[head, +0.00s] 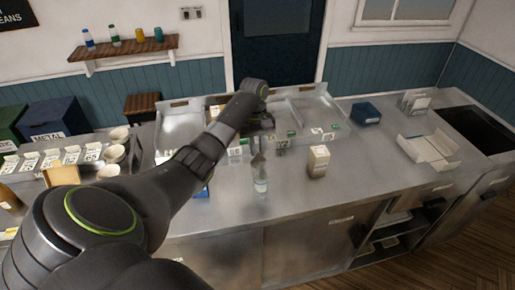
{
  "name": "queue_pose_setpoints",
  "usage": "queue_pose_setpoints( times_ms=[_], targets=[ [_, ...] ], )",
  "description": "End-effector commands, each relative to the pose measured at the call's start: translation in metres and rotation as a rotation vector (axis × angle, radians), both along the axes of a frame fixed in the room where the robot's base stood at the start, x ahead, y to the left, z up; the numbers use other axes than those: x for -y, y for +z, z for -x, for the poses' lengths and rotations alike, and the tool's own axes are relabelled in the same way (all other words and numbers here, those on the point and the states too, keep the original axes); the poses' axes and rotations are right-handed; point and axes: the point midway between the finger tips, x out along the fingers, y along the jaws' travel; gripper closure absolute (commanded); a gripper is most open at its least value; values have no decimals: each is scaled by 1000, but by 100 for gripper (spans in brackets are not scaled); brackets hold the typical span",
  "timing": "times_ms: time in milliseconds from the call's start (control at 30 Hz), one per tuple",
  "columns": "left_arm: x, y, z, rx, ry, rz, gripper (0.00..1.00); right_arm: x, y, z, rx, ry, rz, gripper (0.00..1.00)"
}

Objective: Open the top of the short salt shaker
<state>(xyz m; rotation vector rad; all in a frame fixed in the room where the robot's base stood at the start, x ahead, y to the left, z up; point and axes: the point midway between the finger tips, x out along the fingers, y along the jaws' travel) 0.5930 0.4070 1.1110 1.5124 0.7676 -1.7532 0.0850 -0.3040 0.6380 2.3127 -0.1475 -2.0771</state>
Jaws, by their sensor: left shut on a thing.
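My left arm reaches in from the left over the counter. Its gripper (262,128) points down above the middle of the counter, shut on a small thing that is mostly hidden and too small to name. A clear shaker-like container (260,184) with a white label stands upright on the counter just in front of the gripper. A grey, slanted piece (258,160) shows at its top; I cannot tell if it is an open lid. A small grey container (282,143) stands just right of the gripper. I cannot tell which is the short salt shaker. My right gripper is not in view.
A beige carton (318,161) stands right of the clear container. Metal trays (181,130) line the back. A dark blue box (366,113) and an open white box (429,150) are farther right. The front right counter is clear.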

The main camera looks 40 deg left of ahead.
Motion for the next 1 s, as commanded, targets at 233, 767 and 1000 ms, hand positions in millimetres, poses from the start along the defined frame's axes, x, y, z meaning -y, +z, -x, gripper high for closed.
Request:
queue_pose_setpoints(
  times_ms=[233, 767, 1000],
  targets=[
    [1, -5, 1, -23, -2, 28, 100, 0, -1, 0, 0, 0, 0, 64],
    [0, -5, 1, -22, -1, 26, 60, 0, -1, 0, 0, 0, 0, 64],
    [0, -3, 0, -19, -1, 22, 60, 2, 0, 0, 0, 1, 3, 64]
  ],
)
